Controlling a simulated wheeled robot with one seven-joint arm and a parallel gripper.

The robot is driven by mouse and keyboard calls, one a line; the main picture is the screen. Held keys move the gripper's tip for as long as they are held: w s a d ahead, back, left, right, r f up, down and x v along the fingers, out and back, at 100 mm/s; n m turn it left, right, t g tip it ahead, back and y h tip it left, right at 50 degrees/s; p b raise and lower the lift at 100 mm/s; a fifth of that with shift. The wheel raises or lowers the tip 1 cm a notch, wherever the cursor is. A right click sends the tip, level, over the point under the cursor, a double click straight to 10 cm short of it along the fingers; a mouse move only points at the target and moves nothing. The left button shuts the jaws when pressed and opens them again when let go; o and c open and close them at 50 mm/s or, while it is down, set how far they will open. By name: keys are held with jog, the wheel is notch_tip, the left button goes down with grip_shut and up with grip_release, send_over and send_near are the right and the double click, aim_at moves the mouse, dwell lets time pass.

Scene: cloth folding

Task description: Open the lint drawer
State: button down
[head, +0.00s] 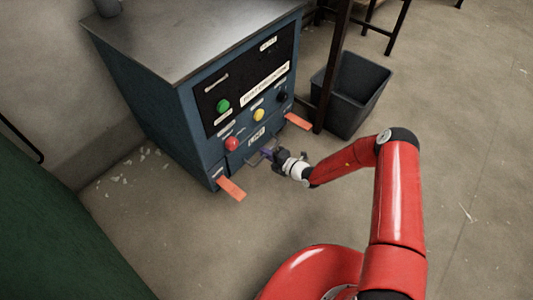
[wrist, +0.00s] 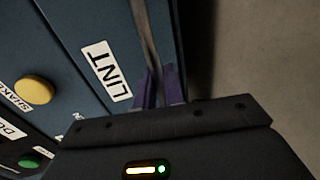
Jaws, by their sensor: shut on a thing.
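The lint drawer (head: 238,158) is in the low front of a blue cabinet, under a white LINT label (head: 257,136). The label also shows in the wrist view (wrist: 106,70). A thin metal bar handle (wrist: 145,35) runs across the drawer front. My gripper (head: 268,153) is at this handle, with its purple fingers (wrist: 162,88) on either side of the bar and shut on it. The fingers hide part of the handle. I cannot tell whether the drawer stands out from the cabinet.
Two orange tabs (head: 231,188) (head: 298,121) stick out low on the cabinet. Colored buttons, including a red one (head: 232,144), sit on the panel above. A dark bin (head: 352,95) stands right of the cabinet. The floor (head: 190,255) in front is clear.

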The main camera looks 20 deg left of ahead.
jog(key=shift+d, duration=0.1)
jog(key=f+p+v, duration=0.3)
jog(key=f+v, duration=0.1)
jog(key=v, duration=1.7)
jog(key=shift+s+d+f, duration=0.3)
jog(key=shift+d, duration=0.05)
jog(key=c, duration=1.6)
grip_release()
jog(key=shift+o, duration=0.2)
jog(key=v, duration=0.7)
jog(key=shift+s+d, duration=0.2)
jog(key=shift+d, duration=0.1)
